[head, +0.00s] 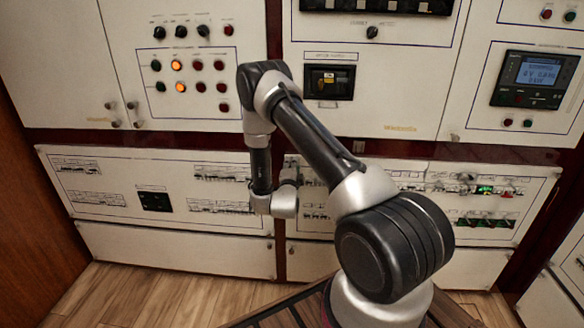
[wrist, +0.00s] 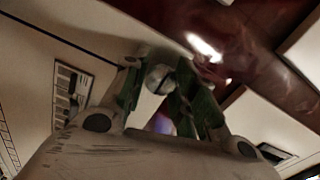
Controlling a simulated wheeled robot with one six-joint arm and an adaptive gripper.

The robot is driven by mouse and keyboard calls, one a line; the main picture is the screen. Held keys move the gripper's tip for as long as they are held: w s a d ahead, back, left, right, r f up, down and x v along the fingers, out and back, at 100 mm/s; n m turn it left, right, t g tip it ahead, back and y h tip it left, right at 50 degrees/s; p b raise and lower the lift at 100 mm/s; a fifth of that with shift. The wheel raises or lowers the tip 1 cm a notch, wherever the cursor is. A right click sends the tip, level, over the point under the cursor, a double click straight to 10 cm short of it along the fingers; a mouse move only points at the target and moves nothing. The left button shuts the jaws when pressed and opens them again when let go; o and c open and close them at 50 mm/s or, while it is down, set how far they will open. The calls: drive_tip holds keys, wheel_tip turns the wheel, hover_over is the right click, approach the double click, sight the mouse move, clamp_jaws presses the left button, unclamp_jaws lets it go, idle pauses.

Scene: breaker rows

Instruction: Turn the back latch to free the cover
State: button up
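In the wrist view, a small round metallic knob (wrist: 158,77), which looks like the latch, sits by the edge of a pale panel (wrist: 50,45), near a dark red frame. My gripper (wrist: 157,88) reaches toward it, with a green-padded finger on either side of the knob. The fingertips are apart, but I cannot tell whether they touch the knob. In the head view, my arm's end is in front of the lower breaker panels, near the seam between them. The fingers and that knob are hidden there, and the latch's angle cannot be read.
A left breaker panel (head: 110,215) and a right breaker panel (head: 400,205) sit below the upper cabinets. Small knobs (head: 115,123) stick out from the upper cabinet doors. A wooden wall (head: 35,220) bounds the left. Bare wood floor (head: 150,300) shows at the front left.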

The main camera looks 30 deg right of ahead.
drive_tip(key=shift+o, duration=1.4)
drive_tip(key=shift+s, duration=0.1)
drive_tip(key=v, duration=1.2)
